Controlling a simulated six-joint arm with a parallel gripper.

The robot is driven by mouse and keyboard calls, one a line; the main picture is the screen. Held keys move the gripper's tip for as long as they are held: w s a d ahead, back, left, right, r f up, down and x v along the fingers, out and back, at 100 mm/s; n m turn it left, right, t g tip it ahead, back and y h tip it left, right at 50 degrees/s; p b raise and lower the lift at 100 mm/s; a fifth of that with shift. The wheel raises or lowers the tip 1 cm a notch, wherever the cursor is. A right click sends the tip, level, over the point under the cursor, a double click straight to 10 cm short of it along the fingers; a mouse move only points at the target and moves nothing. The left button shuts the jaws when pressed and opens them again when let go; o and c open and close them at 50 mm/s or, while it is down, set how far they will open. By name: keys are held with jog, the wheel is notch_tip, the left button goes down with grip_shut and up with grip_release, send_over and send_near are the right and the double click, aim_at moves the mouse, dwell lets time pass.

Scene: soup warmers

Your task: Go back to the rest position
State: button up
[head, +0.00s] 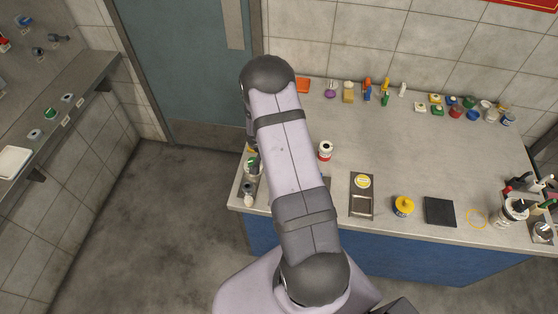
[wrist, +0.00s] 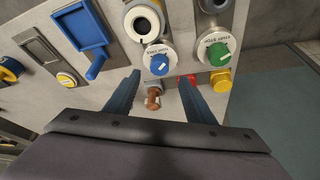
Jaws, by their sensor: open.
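My gripper (wrist: 160,78) is open in the wrist view, its two dark blue fingers apart. A small brown knob-like object (wrist: 153,98) shows between the fingers, and I cannot tell how far below them it is. Just ahead are a round unit with a blue dial (wrist: 159,62) and one with a green dial (wrist: 216,53). No object is held. In the head view my raised arm covers the counter's left part and hides the gripper. A unit with a green top (head: 252,165) shows at the counter's left end.
Utensils stand in a pot (head: 513,211) at right. A wall shelf (head: 60,125) is at left.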

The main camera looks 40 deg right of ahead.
dwell(0.4)
jog(key=w+a+m+t+y, duration=0.1)
jog(key=w+a+m+y, duration=0.15)
jog(key=a, duration=0.25)
jog(key=s+a+f+n+g+y, duration=0.1)
jog(key=s+a+f+n+y, duration=0.2)
jog(key=s+a, duration=0.6)
jog(key=s+a+r+n+g+b, duration=0.25)
jog(key=s+r+n, duration=0.35)
jog(key=s, duration=0.3)
jog(key=s+a+r+n+g+b, duration=0.25)
jog(key=s+r+n, duration=0.3)
jog(key=s, duration=0.35)
jog(key=w+a+r+n+t+h+b, duration=0.1)
jog(key=w+a+r+t+b, duration=0.1)
jog(key=w+t+b, duration=0.1)
jog(key=shift+w+a+r+n+b, duration=0.3)
jog(key=shift+w+b, duration=0.4)
jog(key=shift+w, duration=0.5)
